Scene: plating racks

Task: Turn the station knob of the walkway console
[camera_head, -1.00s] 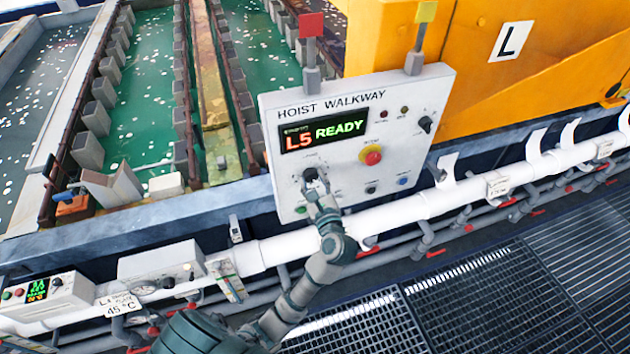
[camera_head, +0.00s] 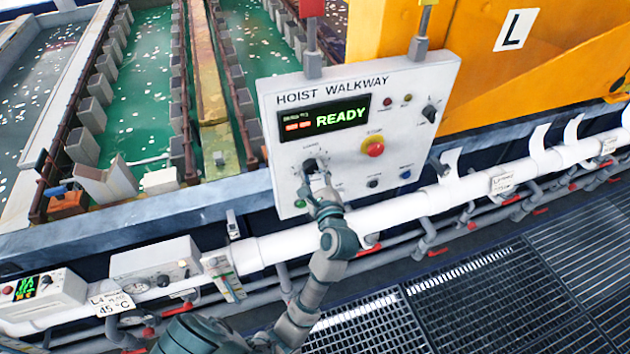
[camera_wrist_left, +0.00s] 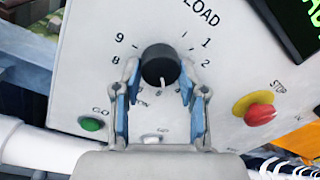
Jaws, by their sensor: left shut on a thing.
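The walkway console (camera_head: 345,150) is a white panel marked HOIST WALKWAY. Its display (camera_head: 326,118) shows green READY beside two small red marks. The black station knob (camera_head: 310,164) is at the console's lower left. In the left wrist view the knob (camera_wrist_left: 160,63) has a dial with LOAD at the top and numbers 1, 2, 8 and 9 legible. Its pale pointer mark faces downward in that view. My left gripper (camera_head: 315,178) is shut on the knob, its blue-padded fingers (camera_wrist_left: 160,82) at either side. The fingers hide part of the dial. My right gripper is not in view.
A red stop button (camera_head: 375,149) on a yellow base sits right of the knob; a green button (camera_wrist_left: 91,124) is below left. Another black knob (camera_head: 430,112) is at the panel's right. A white pipe (camera_head: 400,211) runs below the console. Green tanks lie behind.

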